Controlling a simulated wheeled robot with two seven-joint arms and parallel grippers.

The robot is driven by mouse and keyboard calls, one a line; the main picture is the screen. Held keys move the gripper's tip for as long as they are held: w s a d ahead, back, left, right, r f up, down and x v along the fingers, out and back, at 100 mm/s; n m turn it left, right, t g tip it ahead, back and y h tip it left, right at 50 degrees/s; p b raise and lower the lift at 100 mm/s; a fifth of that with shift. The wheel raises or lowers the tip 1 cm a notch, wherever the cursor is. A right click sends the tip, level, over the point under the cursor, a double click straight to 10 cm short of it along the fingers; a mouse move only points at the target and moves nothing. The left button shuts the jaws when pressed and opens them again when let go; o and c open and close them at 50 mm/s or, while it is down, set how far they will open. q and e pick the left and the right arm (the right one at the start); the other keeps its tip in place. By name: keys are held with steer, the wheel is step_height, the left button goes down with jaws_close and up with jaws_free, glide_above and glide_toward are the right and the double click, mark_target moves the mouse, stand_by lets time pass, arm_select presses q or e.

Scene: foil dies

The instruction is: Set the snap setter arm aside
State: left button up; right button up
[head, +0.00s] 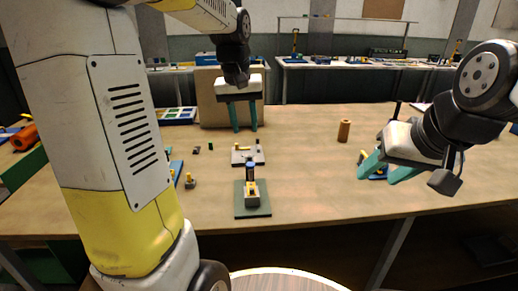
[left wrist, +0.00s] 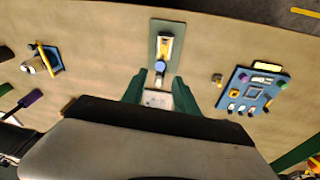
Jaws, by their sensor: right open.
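What looks like the snap setter (head: 252,196), with yellow and grey parts and a blue knob, stands on a green base (head: 253,212) at the table's front middle. It also shows in the left wrist view (left wrist: 165,50). Which part is its arm is not clear. A grey plate (head: 240,160) with a yellow bar and a dark peg lies behind it. My left gripper (head: 244,131) is open and empty, fingers down, above and behind the plate; its fingers flank the plate in the left wrist view. My right gripper (head: 382,172) is open at the right, over a small blue item (head: 378,173).
A brown cylinder (head: 344,130) stands right of centre. A brown box (head: 212,108) is behind my left gripper. Bare table lies between the green base and my right gripper.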

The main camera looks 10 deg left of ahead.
arm_select(q)
steer(key=n+g, duration=0.1)
steer(key=g, duration=0.1)
glide_above(250, 157)
steer(key=shift+y, duration=0.4)
step_height(250, 157, down, 7)
steer(key=shift+w+r, duration=0.1)
step_height(250, 157, down, 8)
steer(key=shift+r, duration=0.1)
jaws_close()
stand_by(0.7)
